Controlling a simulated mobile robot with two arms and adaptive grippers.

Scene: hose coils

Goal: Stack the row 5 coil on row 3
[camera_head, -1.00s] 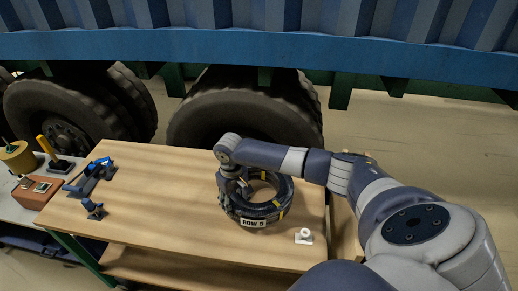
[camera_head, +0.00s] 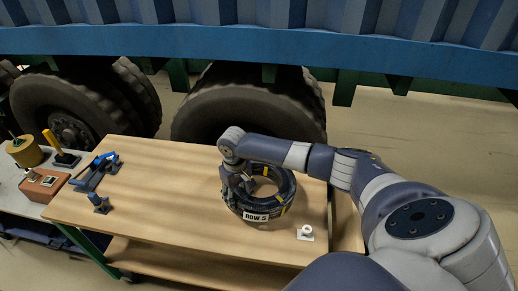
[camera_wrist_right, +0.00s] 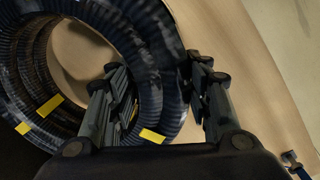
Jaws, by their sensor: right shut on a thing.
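A dark hose coil with yellow bands and a white "ROW 5" label (camera_head: 256,216) is on the right part of the wooden table. My right gripper (camera_head: 238,188) reaches down onto its left side and is shut on it. In the right wrist view, my gripper's two fingers (camera_wrist_right: 158,75) straddle the ribbed tube wall of the coil (camera_wrist_right: 150,45), one inside the ring and one outside. More ribbed hose shows at the left of that view. I cannot tell whether another coil lies under the labelled one, and no row 3 label is readable. My left gripper is not in view.
The wooden table (camera_head: 165,205) is clear left of the coil. A small white fitting (camera_head: 306,233) stands near its front right. Blue tools (camera_head: 95,172) lie at its left end. A side bench holds a brown box (camera_head: 45,185) and a yellow spool (camera_head: 25,151). Large tyres (camera_head: 250,113) stand behind.

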